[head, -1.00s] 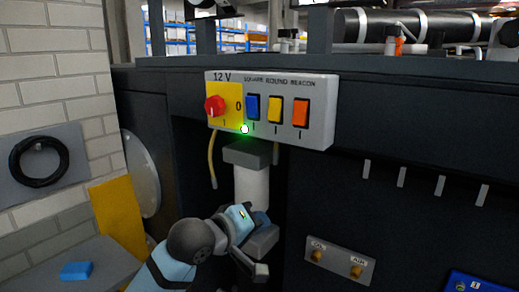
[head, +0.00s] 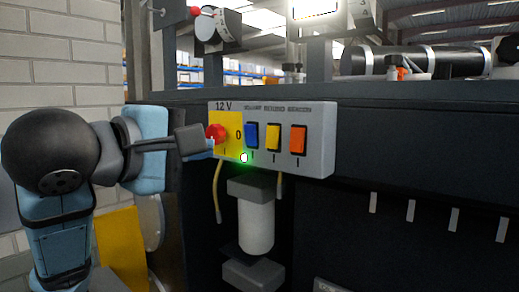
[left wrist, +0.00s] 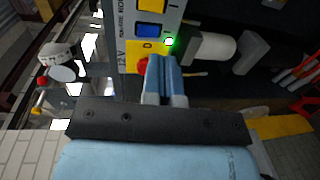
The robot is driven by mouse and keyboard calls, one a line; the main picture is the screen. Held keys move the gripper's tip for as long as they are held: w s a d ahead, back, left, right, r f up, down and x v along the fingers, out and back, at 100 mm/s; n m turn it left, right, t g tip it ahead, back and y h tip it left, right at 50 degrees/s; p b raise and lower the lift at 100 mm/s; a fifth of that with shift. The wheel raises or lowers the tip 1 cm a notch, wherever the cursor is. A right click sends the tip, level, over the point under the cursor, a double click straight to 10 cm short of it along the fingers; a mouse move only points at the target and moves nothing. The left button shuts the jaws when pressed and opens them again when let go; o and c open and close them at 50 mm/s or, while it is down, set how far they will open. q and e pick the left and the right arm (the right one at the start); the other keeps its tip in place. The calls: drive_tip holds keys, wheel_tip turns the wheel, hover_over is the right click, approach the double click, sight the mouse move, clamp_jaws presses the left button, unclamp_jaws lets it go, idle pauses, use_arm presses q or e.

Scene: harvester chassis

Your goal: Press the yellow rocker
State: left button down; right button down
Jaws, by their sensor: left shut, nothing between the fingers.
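The yellow rocker (head: 273,137) sits in the middle of three rockers on a light grey switch box, between the blue rocker (head: 252,135) and the orange rocker (head: 298,140). In the left wrist view it shows partly at the top edge (left wrist: 157,4), with the blue rocker (left wrist: 150,31) below it. My left gripper (head: 209,149) is shut and empty. Its blue fingertips are at the red knob, at the left end of the box, left of the rockers; I cannot tell whether they touch the knob. In the left wrist view the fingers (left wrist: 161,62) partly cover the knob.
The red knob (head: 215,132) stands out from a yellow plate marked 12 V. Cables hang under the box near a white cylinder (head: 256,225). A brick wall (head: 60,50) is at left. Space in front of the rockers is clear.

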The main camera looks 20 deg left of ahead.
idle(0.3)
use_arm(q)
drive_tip(key=p, duration=0.6)
approach(270, 146)
drive_tip(key=x, duration=0.6)
drive_tip(key=shift+w+r, duration=0.1)
drive_tip(key=shift+w, duration=0.05)
drive_tip(key=shift+w+d, duration=0.15)
drive_tip(key=shift+w, duration=0.4)
